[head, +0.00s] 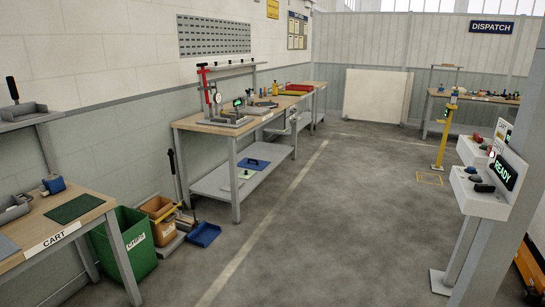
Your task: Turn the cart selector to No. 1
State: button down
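A grey control pedestal (484,207) stands at the right, with a lit green "READY" display (503,172) on its upright panel. Two dark knob-like parts sit on its sloped top, one farther back (472,170) and one nearer (484,188). I cannot read a "No. 1" mark or tell which part is the cart selector or where it points. A second panel (470,149) behind it carries red and dark parts. My gripper is not in view.
A workbench (187,123) stands along the left wall. A yellow post (443,137) stands behind the pedestal. The grey floor in the middle is clear.

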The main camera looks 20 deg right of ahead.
aim_at(486, 187)
jog(key=u, duration=0.05)
jog(key=i, duration=2)
jog(key=z, duration=0.9)
jog(key=i, duration=0.7)
jog(key=z, duration=0.65)
jog(key=i, duration=0.5)
jog(key=z, duration=0.2)
